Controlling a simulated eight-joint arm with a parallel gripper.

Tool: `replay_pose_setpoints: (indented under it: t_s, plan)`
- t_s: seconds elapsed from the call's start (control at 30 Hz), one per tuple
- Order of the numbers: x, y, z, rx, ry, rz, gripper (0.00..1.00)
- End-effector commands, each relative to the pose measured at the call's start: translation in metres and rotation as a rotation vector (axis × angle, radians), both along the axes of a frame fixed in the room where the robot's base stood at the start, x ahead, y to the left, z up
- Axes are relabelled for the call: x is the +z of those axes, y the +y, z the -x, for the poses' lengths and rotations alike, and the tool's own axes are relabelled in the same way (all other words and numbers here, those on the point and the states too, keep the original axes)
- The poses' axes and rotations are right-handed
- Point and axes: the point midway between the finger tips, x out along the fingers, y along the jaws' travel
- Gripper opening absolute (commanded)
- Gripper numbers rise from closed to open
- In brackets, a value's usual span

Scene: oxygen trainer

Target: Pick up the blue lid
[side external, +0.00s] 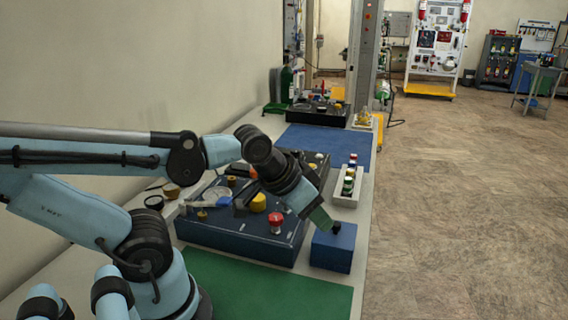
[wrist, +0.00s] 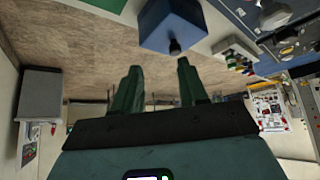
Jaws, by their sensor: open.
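The blue lid (side external: 332,254) looks like a blue box with a black knob (side external: 336,227) on top. It stands at the right edge of the bench, at the front right corner of the dark blue panel. In the wrist view the blue lid (wrist: 158,22) is at the top centre, its knob (wrist: 175,47) pointing toward my fingers. My gripper (side external: 322,220) is angled down from the upper left, close to the knob. In the wrist view my gripper (wrist: 158,70) has two green fingers apart with nothing between them. The side view does not show clearly whether a finger touches the knob.
The dark blue panel (side external: 240,240) carries a red knob (side external: 275,218) and a yellow knob (side external: 258,203). A white rack (side external: 348,188) of small bottles stands behind the lid. A green mat (side external: 270,287) lies in front, bare. Open floor lies right of the bench edge.

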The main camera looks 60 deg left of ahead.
Motion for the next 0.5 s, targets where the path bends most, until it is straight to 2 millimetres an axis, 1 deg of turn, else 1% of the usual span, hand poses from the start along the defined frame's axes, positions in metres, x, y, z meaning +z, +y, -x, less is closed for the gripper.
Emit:
replay_pose_setpoints:
  t_s: [0.03,0.1,0.37,0.5]
  plan:
    - [0.0000,0.0000,0.0000,0.000,0.000,0.000,0.43]
    - [0.0000,0.0000,0.0000,0.000,0.000,0.000,0.52]
    - [-0.0002,-0.0002,0.0000,0.001,0.001,-0.001,0.52]
    - [-0.0063,-0.0059,0.0008,0.019,0.036,-0.011,0.52]
